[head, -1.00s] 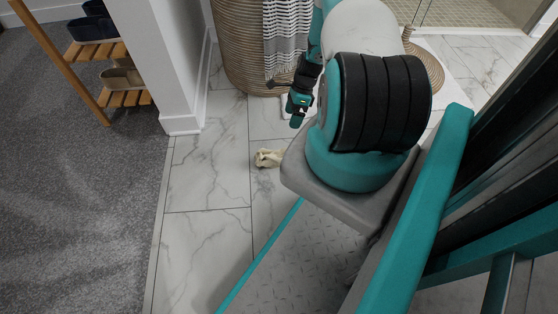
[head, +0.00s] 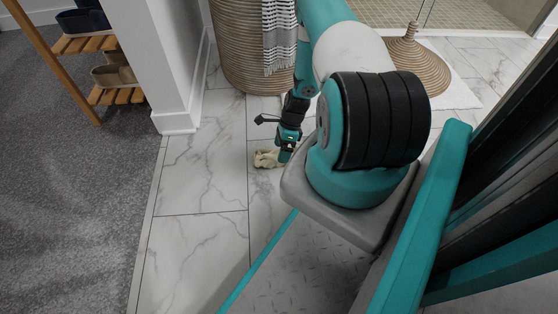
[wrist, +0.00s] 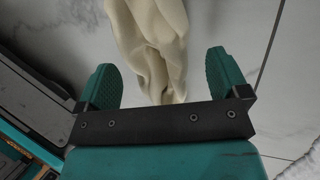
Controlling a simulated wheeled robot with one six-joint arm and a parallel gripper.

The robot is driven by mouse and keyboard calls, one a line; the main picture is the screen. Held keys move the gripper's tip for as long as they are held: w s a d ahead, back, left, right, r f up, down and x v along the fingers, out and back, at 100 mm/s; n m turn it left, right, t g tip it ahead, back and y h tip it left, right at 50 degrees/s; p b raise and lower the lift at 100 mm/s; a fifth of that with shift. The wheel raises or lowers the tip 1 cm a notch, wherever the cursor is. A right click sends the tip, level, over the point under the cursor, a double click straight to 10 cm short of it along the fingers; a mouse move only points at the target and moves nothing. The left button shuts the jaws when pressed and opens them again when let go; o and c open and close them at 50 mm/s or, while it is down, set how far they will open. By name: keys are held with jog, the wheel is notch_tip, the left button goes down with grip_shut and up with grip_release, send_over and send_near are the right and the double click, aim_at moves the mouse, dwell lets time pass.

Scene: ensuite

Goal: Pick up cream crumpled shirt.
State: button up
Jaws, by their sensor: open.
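The cream crumpled shirt (head: 265,158) lies on the marble tile floor, close to my base. My gripper (head: 285,153) is low over its right side in the head view and hides part of it. In the wrist view the shirt (wrist: 150,45) runs up from between the two teal fingers to the top edge. My gripper (wrist: 165,78) is open there, with a finger on either side of the shirt's near end and a gap to each. I cannot tell how far the fingertips are above the floor.
A woven basket (head: 240,60) with a striped towel (head: 280,38) stands behind. A white wall end (head: 168,65) and wooden shoe rack (head: 115,95) are at left. A woven lid (head: 412,70) lies at back right. Tile left of the shirt is clear.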

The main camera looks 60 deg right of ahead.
jog(key=shift+a+f, duration=0.2)
jog(key=shift+f, duration=0.4)
jog(key=shift+r, duration=0.15)
jog(key=c, duration=1.1)
jog(key=shift+o, duration=0.2)
jog(key=shift+r, duration=0.1)
